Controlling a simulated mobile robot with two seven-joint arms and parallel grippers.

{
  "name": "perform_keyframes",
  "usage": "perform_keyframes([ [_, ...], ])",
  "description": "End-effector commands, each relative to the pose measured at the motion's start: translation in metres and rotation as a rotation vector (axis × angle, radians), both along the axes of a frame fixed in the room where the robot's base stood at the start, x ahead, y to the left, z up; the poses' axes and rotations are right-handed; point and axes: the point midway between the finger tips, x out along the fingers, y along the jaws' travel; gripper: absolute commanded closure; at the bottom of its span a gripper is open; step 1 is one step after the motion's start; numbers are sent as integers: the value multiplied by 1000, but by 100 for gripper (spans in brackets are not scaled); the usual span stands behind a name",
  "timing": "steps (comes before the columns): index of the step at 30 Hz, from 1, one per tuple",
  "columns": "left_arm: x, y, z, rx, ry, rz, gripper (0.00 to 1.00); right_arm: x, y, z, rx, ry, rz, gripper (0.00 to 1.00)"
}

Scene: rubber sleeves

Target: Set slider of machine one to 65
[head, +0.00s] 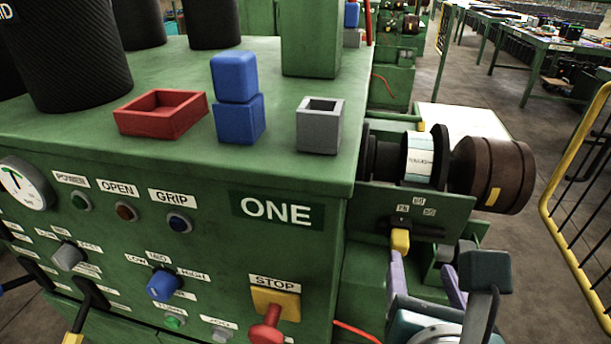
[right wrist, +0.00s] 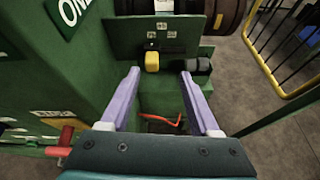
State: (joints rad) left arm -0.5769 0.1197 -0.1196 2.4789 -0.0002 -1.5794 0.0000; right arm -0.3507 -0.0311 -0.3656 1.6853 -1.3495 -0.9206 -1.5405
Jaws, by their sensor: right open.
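Machine one is the green cabinet (head: 200,265) marked ONE. On its right side a green plate (head: 440,209) carries small number labels (head: 418,202), too small to read surely. Below them is a dark slot with a yellow slider knob (head: 400,241), near the slot's left end. The knob also shows in the right wrist view (right wrist: 152,61). My right gripper (head: 420,261) is open and empty, just in front of and below the knob. In the right wrist view its lilac fingertips (right wrist: 160,72) frame the knob, which is nearer the left finger; contact cannot be told. My left gripper is not in view.
A red STOP knob (head: 265,328) sticks out at the cabinet's front. A brown drum (head: 490,175) sits above the plate. A yellow-framed fence (head: 567,240) stands at right.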

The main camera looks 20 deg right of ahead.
Motion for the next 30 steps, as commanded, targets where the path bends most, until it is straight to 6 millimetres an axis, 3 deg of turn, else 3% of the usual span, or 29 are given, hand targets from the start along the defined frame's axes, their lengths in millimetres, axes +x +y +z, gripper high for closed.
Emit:
perform_keyframes([
  [1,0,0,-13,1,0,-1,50,2,3,-13,-37,11,30,38],
  [6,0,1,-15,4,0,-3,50,11,4,-16,-93,24,70,38],
  [21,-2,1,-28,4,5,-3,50,76,-36,-47,-89,23,66,38],
  [30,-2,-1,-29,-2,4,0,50,83,-41,-49,-86,23,66,38],
])
